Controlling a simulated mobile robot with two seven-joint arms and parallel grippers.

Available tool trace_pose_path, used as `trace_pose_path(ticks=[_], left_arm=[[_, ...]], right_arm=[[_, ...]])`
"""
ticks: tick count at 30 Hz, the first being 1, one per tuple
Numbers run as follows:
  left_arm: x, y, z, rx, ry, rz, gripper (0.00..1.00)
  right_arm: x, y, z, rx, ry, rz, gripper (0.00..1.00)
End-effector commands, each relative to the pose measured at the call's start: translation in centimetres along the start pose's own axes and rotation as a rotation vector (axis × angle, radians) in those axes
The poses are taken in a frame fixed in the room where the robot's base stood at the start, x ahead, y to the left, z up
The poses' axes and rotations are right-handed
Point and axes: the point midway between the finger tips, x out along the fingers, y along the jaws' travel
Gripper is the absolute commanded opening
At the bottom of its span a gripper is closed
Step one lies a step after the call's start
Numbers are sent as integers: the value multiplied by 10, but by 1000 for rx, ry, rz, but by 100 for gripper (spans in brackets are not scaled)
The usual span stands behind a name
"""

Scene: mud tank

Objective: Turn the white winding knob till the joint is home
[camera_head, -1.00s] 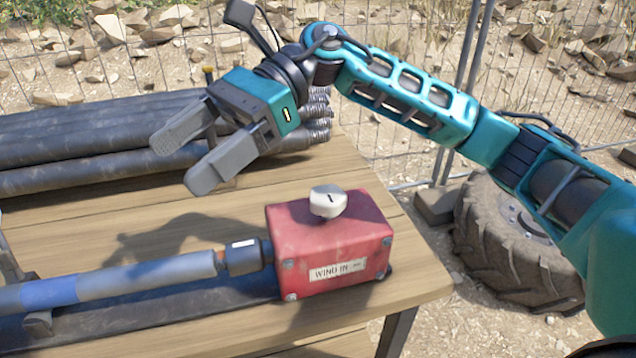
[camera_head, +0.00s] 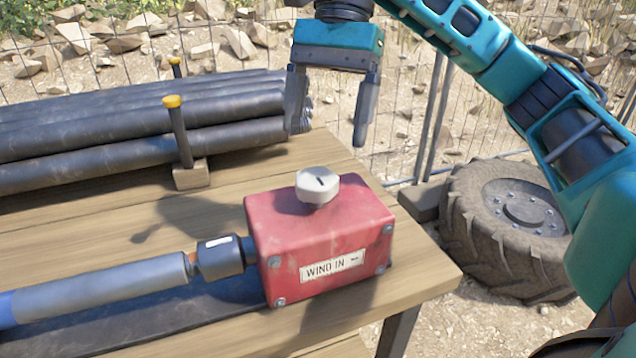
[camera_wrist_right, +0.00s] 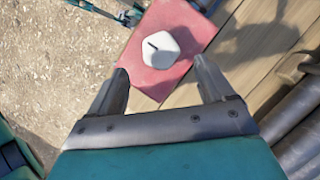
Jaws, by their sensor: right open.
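The white winding knob (camera_head: 318,185) is faceted with a dark mark on its top. It sits on top of the red box (camera_head: 318,240), labelled "WIND IN". My right gripper (camera_head: 328,140) is open and empty, pointing down above and behind the knob, apart from it. In the right wrist view the knob (camera_wrist_right: 160,50) shows beyond and between the fingertips (camera_wrist_right: 164,80). A grey pipe (camera_head: 110,295) with a dark collar (camera_head: 220,257) runs into the left side of the box. A narrow gap with an orange-brown part shows between pipe and collar. My left gripper is not in view.
Several dark pipes (camera_head: 130,130) lie stacked at the back left, held by a yellow-capped post (camera_head: 178,130). The wooden table (camera_head: 180,225) is clear between stack and box.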

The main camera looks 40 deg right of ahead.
Motion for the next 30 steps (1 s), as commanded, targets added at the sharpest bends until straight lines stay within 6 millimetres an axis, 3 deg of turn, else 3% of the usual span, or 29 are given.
trace_pose_path(ticks=[1,3,9,22,30], left_arm=[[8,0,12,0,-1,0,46],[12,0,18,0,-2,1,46],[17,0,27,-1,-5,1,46],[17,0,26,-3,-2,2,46],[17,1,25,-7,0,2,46]], right_arm=[[18,0,-2,-2,-2,2,82],[31,0,-2,-2,-2,2,82],[54,0,-1,1,-1,1,82],[62,0,0,2,-1,-2,82],[61,0,0,1,-1,-2,56]])
